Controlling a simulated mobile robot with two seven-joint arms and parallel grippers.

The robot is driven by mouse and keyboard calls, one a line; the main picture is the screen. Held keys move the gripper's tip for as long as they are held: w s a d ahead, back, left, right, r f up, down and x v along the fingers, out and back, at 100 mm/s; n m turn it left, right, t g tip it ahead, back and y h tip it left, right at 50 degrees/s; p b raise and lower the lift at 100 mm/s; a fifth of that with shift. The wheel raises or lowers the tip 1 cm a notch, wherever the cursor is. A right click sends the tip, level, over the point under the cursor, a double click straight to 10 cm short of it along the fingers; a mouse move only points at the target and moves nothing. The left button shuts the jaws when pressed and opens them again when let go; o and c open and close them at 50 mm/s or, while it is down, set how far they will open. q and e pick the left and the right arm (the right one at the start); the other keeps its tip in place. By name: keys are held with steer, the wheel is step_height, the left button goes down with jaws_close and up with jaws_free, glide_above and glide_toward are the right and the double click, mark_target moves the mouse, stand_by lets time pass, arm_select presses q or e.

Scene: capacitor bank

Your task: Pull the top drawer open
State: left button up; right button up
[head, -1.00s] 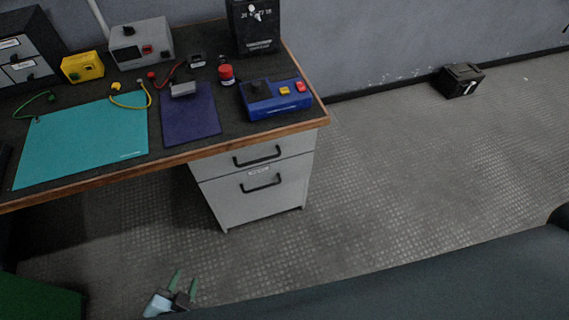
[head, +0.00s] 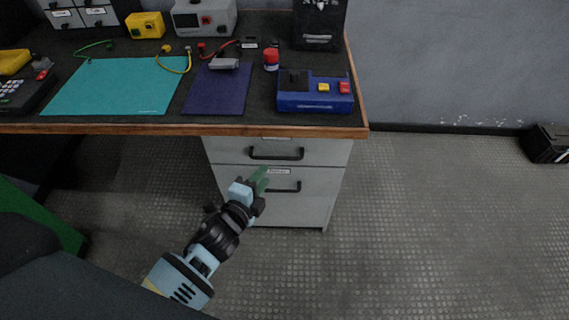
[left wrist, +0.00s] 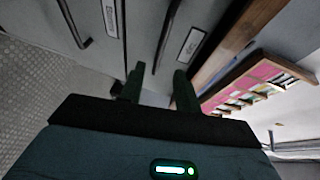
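A grey drawer unit under the desk has a top drawer (head: 230,151) with a black bar handle (head: 277,154). The drawer front looks flush with the unit. A lower drawer (head: 310,206) has a similar handle (head: 287,187), partly hidden by my left gripper. My left gripper (head: 262,179) is in front of the lower drawer in the head view, below the top handle. In the left wrist view its fingers (left wrist: 158,88) are apart and empty. The top handle (left wrist: 168,35) lines up with the gap between them, apparently beyond the fingertips. My right gripper is not in view.
The wooden desk edge (head: 180,129) overhangs above the drawers. On the desk are a blue control box (head: 315,104), a teal mat (head: 120,85) and a navy mat (head: 215,95). A black box (head: 547,143) lies on the floor at right. The floor right of the drawers is clear.

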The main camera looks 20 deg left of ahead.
arm_select(q)
steer(key=a+b+x, duration=0.1)
steer(key=x, duration=0.6)
steer(key=shift+w+d+b, duration=0.3)
steer(key=shift+w+d, duration=0.1)
steer(key=shift+d, duration=0.05)
steer(key=shift+c, duration=0.2)
jaws_close()
